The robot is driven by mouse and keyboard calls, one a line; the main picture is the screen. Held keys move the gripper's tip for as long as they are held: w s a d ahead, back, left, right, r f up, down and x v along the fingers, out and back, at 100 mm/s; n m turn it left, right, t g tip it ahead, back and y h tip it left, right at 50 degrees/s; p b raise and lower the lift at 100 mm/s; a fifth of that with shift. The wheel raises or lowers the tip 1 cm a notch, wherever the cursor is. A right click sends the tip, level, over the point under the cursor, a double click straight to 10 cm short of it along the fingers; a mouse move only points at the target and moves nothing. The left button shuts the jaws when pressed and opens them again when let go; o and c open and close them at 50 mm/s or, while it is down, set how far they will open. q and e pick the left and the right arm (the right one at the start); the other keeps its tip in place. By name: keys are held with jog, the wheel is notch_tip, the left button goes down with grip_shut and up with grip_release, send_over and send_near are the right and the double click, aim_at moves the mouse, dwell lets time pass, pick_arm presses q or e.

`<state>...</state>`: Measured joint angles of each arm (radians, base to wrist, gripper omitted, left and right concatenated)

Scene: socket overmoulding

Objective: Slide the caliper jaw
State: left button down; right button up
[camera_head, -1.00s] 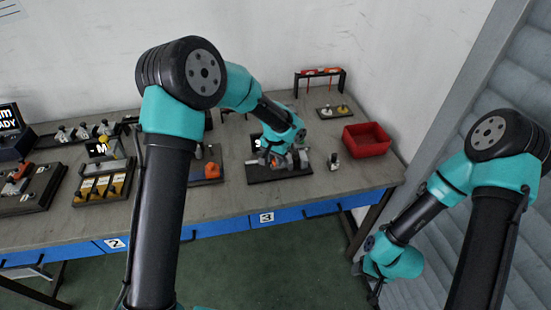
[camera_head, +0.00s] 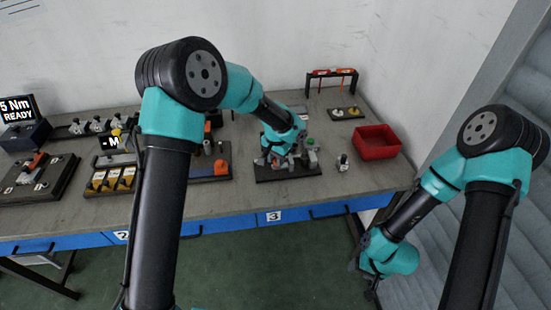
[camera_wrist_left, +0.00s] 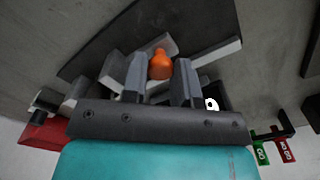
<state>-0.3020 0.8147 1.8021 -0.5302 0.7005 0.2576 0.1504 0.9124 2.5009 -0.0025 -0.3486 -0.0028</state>
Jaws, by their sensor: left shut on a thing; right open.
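My left gripper (camera_head: 272,160) is low over a dark base plate (camera_head: 300,173) that carries grey metal parts, which I take to be the caliper station. In the left wrist view its two grey fingers (camera_wrist_left: 160,82) stand either side of an orange knob-like piece (camera_wrist_left: 160,65), and it is shut on this piece. Grey blocks lie beside the fingers. The caliper's jaw and scale are mostly hidden by the gripper and cannot be made out clearly. My right gripper (camera_head: 370,288) is open and empty, low at the right, off the table.
A red bin (camera_head: 377,142) and a small upright fitting (camera_head: 343,162) stand to the right of the plate. A black rack with red tools (camera_head: 331,78) is behind. A fixture with an orange block (camera_head: 221,168) and a yellow-topped tray (camera_head: 112,178) stand left.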

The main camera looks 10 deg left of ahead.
aim_at(275, 160)
pick_arm(q)
jog(key=c, duration=0.9)
grip_release()
jog(key=shift+a, duration=0.3)
jog(key=shift+d+r, duration=0.1)
notch_tip(275, 160, up, 17)
jog(key=shift+r, duration=0.15)
jog(key=shift+s, duration=0.1)
